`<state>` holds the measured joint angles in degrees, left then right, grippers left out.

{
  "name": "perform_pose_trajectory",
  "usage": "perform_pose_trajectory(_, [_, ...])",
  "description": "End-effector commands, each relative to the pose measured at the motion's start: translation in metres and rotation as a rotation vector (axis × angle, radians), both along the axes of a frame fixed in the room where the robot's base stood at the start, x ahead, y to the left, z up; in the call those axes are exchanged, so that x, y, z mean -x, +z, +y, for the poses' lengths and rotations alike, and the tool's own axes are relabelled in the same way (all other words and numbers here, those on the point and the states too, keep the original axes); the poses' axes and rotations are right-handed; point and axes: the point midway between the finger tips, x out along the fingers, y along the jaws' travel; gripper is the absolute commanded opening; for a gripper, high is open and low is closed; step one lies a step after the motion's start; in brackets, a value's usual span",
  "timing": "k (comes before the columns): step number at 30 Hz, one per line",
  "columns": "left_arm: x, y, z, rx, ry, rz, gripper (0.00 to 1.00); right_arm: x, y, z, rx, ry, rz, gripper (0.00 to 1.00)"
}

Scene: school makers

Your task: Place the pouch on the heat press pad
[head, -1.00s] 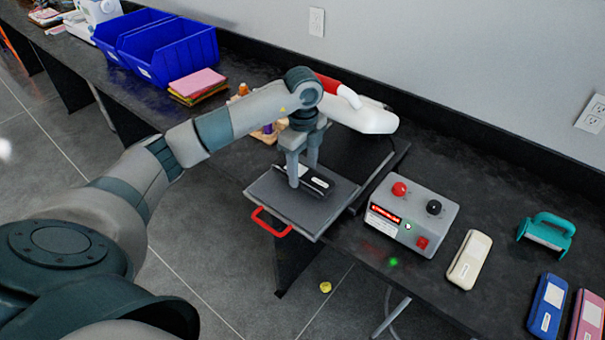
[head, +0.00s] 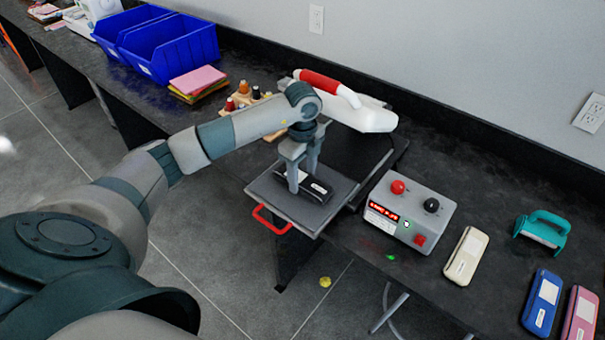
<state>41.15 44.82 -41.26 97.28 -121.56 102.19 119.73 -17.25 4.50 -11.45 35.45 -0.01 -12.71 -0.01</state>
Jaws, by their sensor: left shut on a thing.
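The black pouch (head: 317,187) with a white label is at the heat press pad (head: 308,218), a grey square plate with a red handle at its front. The pouch lies flat over the pad's middle and looks to be resting on it, though a small gap cannot be ruled out. My left gripper (head: 299,178) points down with its fingers shut on the pouch, hiding part of it. My right gripper is not in view.
The press's white arm with red grip (head: 345,100) stands behind the pad. A grey control box (head: 408,212) is to the right, then cream (head: 466,256), blue (head: 543,303) and pink (head: 582,318) pouches and a teal-handled tool (head: 543,232). Blue bins (head: 180,52) and stacked cloths (head: 198,83) are left.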

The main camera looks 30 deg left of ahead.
Motion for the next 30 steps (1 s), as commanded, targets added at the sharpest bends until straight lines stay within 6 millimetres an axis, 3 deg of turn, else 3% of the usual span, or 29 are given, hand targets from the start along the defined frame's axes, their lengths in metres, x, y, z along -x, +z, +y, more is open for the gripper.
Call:
perform_pose_trajectory(6, [0.0,-0.004,0.0,0.0,0.0,0.0,0.28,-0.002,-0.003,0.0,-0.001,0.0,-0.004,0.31])
perform_pose_trajectory(7, [0.0,-0.003,0.0,0.0,0.0,0.0,0.55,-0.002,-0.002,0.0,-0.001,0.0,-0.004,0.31])
perform_pose_trajectory(9, [0.0,-0.003,0.0,0.0,0.0,0.0,0.69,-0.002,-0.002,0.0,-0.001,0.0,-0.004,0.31])
perform_pose_trajectory(23, [-0.001,0.004,0.0,0.0,0.0,-0.002,0.69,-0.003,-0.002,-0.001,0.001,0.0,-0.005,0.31])
perform_pose_trajectory(30, [-0.002,0.031,0.0,0.0,0.0,-0.005,0.69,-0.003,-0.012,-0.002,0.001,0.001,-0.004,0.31])
